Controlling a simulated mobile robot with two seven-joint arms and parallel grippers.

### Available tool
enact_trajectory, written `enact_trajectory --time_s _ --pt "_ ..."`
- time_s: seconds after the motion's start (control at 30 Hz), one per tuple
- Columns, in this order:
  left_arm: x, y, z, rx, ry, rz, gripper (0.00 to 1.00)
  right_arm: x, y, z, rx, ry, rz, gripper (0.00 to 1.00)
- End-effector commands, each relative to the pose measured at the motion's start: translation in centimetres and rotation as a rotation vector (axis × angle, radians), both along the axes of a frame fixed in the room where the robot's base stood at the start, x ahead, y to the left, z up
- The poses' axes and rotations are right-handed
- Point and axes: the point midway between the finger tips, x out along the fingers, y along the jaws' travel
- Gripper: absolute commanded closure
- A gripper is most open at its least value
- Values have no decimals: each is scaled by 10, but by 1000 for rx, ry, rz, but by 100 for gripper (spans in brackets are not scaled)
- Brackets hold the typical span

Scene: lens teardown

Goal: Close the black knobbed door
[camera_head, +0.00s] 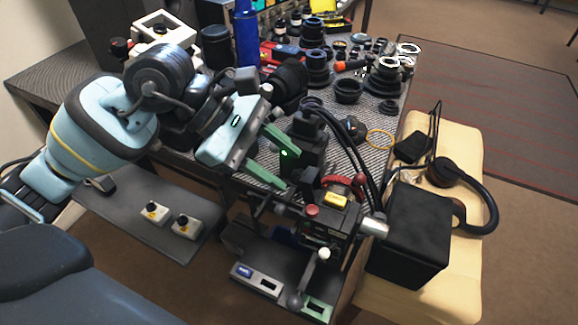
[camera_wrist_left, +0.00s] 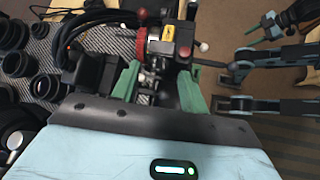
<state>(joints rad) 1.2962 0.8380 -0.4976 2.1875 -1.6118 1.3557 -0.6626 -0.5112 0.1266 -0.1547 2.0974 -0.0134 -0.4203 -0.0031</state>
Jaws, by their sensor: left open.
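My left gripper (camera_head: 290,170) has pale blue housing and two green fingers. The fingers are apart with nothing held between them, beside a black bench machine (camera_head: 330,228) with a red knob and a yellow label. In the left wrist view, the open fingers (camera_wrist_left: 158,88) point toward this machine, with its metal parts seen between and beyond them.
Lenses and rings (camera_head: 349,91) crowd the patterned table. A blue bottle (camera_head: 246,40) stands behind my left arm. A black box (camera_head: 410,235) and headphones (camera_head: 480,195) rest on a pale yellow bench (camera_head: 465,150). Two button boxes (camera_head: 187,226) sit on a lower grey shelf.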

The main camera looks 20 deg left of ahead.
Motion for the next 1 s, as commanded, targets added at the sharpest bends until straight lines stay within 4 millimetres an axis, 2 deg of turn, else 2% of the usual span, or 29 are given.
enact_trajectory --time_s 0.2,0.53,0.8,1.0 --pt "4 -15 -14 -1 1 1 56 -2 0 -1 -1 4 0 51" --pt "5 -17 -17 -1 1 1 56 1 0 -1 -1 0 0 51" --pt "5 -17 -17 -1 1 1 89 6 0 -1 -1 -11 0 51" --pt "5 -18 -15 12 -1 0 90 7 0 2 -1 -14 0 51"
